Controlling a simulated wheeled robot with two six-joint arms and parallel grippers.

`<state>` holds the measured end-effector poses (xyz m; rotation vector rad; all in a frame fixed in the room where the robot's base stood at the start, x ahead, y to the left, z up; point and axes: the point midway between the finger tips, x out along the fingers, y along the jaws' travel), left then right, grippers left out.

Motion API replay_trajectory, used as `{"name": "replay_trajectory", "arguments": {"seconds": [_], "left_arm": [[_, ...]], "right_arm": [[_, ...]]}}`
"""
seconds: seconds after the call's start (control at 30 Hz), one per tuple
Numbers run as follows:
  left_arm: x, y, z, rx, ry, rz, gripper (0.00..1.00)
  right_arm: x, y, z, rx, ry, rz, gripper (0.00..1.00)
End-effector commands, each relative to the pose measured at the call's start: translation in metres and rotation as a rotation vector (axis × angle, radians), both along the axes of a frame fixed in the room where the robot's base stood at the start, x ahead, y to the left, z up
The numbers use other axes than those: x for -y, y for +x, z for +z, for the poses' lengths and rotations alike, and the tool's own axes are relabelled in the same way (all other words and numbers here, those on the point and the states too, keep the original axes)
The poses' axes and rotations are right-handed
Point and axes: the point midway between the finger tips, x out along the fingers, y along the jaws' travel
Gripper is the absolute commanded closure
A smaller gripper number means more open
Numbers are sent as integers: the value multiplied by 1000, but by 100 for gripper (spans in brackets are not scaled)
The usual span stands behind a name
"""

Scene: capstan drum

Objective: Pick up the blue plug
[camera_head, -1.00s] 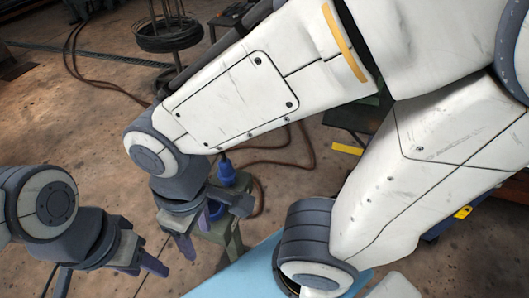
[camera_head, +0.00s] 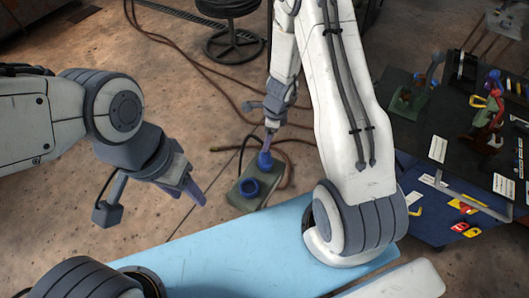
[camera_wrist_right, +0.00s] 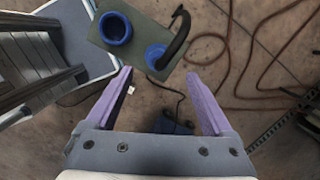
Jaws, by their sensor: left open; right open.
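The blue plug (camera_head: 264,160) stands on a grey-green box (camera_head: 246,203), beside a round blue socket (camera_head: 250,187). In the right wrist view the plug (camera_wrist_right: 158,56) has a dark curved cable coming from it, and the open blue socket (camera_wrist_right: 115,28) is to its upper left on the box. My right gripper (camera_head: 271,136) is directly above the plug in the head view. Its open purple fingers (camera_wrist_right: 159,74) point toward the plug, one on each side, with nothing held. My left gripper (camera_head: 186,188) is open and empty, to the left of the box.
Brown hoses (camera_head: 206,59) lie on the floor around the box. A wire-reel stand (camera_head: 235,38) is behind. A dark workbench (camera_head: 455,122) with tools and cards stands at the right. A grey-topped piece (camera_wrist_right: 35,50) is at the left of the right wrist view. Floor around the box is mostly clear.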

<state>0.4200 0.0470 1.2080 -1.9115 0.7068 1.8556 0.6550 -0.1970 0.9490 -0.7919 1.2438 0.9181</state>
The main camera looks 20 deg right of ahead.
Motion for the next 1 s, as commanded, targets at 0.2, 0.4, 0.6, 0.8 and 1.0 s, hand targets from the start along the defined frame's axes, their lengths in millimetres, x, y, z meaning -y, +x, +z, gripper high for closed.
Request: {"name": "replay_trajectory", "arguments": {"seconds": [0.2, 0.4, 0.6, 0.8, 1.0], "left_arm": [[0, 0, -13, 0, 0, 2, 50], [0, 0, -25, -1, 1, 5, 50], [0, 0, -37, 0, 0, 5, 50], [0, 0, -55, 0, 0, 3, 50], [0, 0, -57, 0, 0, 3, 50]], "right_arm": [[6, 0, -35, -16, -6, -72, 14], [2, 3, -58, -13, -7, -67, 14], [-1, 1, -75, -14, -6, -65, 14], [-4, 0, -104, -14, -6, -64, 14], [-6, 1, -111, -12, -6, -64, 14]]}}
